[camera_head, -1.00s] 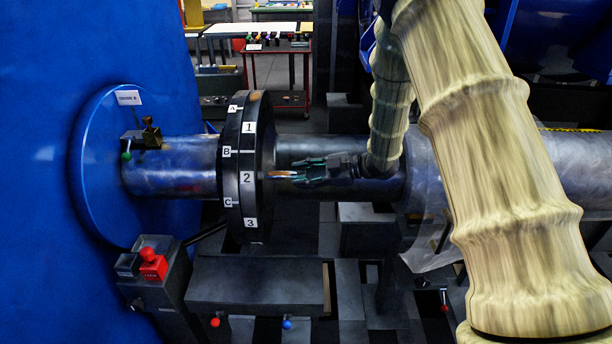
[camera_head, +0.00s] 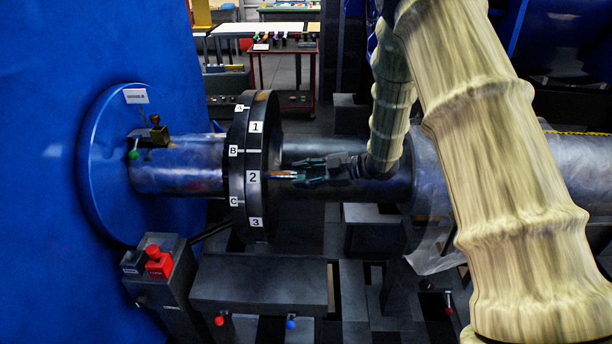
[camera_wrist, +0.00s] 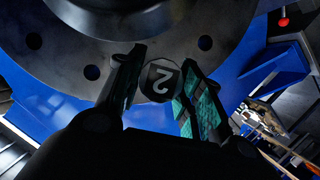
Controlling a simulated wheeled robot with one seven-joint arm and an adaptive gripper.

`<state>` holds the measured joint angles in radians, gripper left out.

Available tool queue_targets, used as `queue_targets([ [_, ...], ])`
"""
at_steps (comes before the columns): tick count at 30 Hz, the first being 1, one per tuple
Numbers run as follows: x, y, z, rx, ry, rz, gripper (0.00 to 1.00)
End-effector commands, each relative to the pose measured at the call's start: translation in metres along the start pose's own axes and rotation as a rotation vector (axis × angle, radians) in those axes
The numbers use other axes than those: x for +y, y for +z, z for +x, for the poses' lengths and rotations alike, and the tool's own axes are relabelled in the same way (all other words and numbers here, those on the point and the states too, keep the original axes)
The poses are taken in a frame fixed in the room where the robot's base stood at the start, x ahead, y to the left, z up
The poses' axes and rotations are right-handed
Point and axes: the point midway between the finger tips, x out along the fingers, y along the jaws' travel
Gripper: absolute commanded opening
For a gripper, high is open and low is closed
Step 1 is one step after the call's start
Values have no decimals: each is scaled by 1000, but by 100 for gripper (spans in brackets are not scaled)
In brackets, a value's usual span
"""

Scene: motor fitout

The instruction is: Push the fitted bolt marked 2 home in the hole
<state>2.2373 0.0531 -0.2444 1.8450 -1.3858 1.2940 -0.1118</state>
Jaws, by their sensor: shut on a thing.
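The bolt marked 2 (camera_wrist: 160,81) shows in the wrist view as a round dark head with a white 2, tilted in the picture, against the flange face. My gripper (camera_wrist: 158,90) has one finger on each side of this head and is shut on it. In the head view the bolt's copper-coloured side (camera_head: 283,174) sticks out of the flange beside label 2, and my gripper (camera_head: 303,172) reaches it from the right. The dark round flange (camera_head: 264,140) carries labels 1, 2, 3 and A, B, C. The bolt's hole is hidden behind its head.
Other flange holes (camera_wrist: 92,73) look empty. The steel shaft (camera_head: 172,168) runs left to a blue disc (camera_head: 108,200). A grey box with a red button (camera_head: 158,262) stands lower left, next to a grey bench (camera_head: 260,287). A red-framed cart (camera_head: 283,98) stands behind.

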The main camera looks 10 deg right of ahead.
Motion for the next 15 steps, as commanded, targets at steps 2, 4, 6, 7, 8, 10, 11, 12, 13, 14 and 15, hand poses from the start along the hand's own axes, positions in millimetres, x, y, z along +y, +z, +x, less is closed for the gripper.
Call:
queue_targets([
  [2,1,-2,1,2,1,-1,0],
  [4,1,-2,2,2,1,-1,0],
  [6,1,-2,4,2,1,-1,0],
  [7,1,-3,4,2,1,-1,0],
  [8,1,-3,4,2,1,-1,0],
  [10,1,-3,6,2,1,-1,0],
  [11,1,-4,6,2,1,-1,0],
  [12,1,-4,7,2,1,-1,0],
  [13,1,-4,7,2,1,-1,0],
  [14,1,-4,8,2,1,-1,0],
  [15,1,-5,8,2,2,-1,0],
])
